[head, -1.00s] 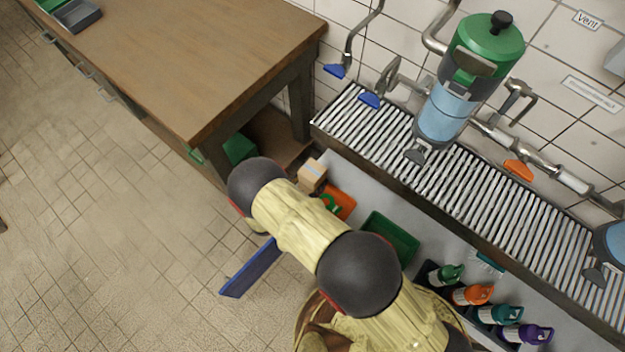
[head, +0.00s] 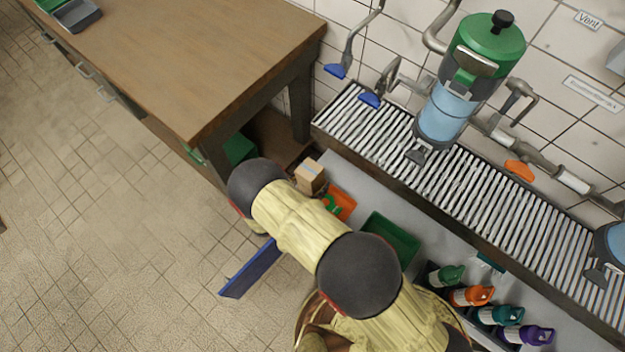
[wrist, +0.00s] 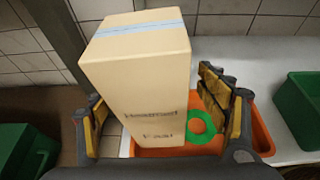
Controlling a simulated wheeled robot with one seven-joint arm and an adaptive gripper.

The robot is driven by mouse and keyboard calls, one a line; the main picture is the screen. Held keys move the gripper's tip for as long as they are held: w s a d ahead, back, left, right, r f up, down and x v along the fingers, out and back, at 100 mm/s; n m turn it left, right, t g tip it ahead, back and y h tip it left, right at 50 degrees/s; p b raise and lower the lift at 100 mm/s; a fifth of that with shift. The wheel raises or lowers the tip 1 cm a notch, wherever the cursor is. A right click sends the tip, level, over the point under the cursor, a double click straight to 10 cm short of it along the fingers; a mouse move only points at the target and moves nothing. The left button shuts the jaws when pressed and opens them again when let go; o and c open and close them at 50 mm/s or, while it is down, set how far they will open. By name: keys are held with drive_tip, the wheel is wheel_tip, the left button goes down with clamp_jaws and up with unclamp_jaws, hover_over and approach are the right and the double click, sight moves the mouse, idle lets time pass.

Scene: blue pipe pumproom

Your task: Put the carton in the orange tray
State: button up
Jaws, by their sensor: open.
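The carton (wrist: 145,90) is a tan box with a pale blue tape strip and dark print. In the wrist view it stands between the fingers of my gripper (wrist: 160,118), which is open, with a gap to the right finger. The orange tray (wrist: 262,138) shows below and right of the carton. The carton covers the tray's left part, so I cannot tell whether its base rests inside. In the head view the carton (head: 310,177) is at the upper left of the orange tray (head: 347,203), and my arm hides the gripper.
A green ring (wrist: 201,122) lies in the orange tray, right of the carton. A green bin (head: 390,240) stands to its right on the grey surface. Several bottles (head: 472,296) stand farther right. A slatted rack (head: 470,185) runs along the wall, and a wooden table (head: 190,60) stands left.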

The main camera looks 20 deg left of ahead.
drive_tip(key=p+v, duration=0.4)
drive_tip(key=v, duration=0.8)
drive_tip(key=shift+r, duration=0.25)
